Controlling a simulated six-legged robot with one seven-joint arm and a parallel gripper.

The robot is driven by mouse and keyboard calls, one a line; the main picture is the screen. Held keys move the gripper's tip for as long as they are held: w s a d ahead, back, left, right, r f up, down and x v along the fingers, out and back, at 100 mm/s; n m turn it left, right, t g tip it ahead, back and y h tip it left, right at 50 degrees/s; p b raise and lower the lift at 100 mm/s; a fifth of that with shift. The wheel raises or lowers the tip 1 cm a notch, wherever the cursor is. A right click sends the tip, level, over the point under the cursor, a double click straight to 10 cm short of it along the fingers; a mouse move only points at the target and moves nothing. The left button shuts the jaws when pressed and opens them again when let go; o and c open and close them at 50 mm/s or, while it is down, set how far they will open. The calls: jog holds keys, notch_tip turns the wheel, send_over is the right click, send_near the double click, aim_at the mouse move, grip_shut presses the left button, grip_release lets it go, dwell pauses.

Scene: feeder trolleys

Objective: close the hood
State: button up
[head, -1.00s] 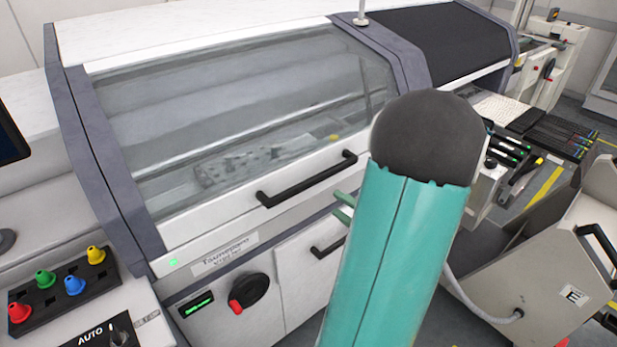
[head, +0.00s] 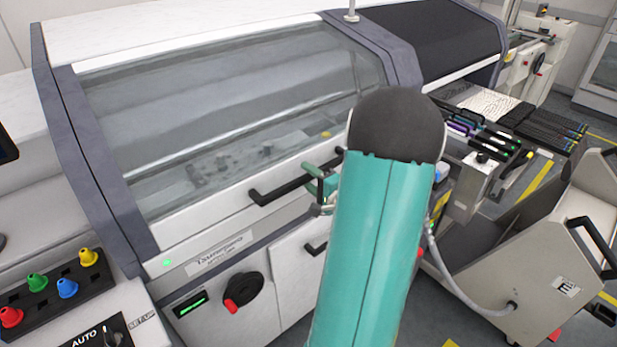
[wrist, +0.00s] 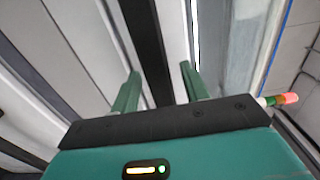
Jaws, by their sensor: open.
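The hood (head: 225,190) is the clear, white-framed cover on the front of the white machine. It looks lowered, its bottom edge close to the front panel; I cannot tell whether it is fully shut. Its black bar handle (head: 280,190) runs along the lower frame. My gripper (head: 318,182) is at the right end of the handle in the head view, partly hidden behind my own arm. In the wrist view my gripper (wrist: 160,71) is open, with a black bar (wrist: 147,40), apparently the handle, running between its two green fingers. I cannot tell whether they touch it.
A rotary knob (head: 243,292) and a green-lit display (head: 190,303) are below the hood. A panel with coloured buttons (head: 50,290) stands at the left. A grey trolley (head: 540,260) with a hose stands at the right. A dark cover (head: 430,40) lies beyond the hood.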

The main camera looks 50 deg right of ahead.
jog(key=shift+w+d, duration=0.1)
jog(key=shift+w, duration=0.15)
jog(key=shift+c, duration=0.3)
grip_shut()
jog(key=s+r, duration=0.4)
jog(key=r, duration=0.3)
jog(key=shift+a+r+g, duration=0.3)
jog(key=shift+a+g, duration=0.1)
jog(key=shift+a, duration=0.05)
jog(key=shift+o, duration=0.3)
grip_release()
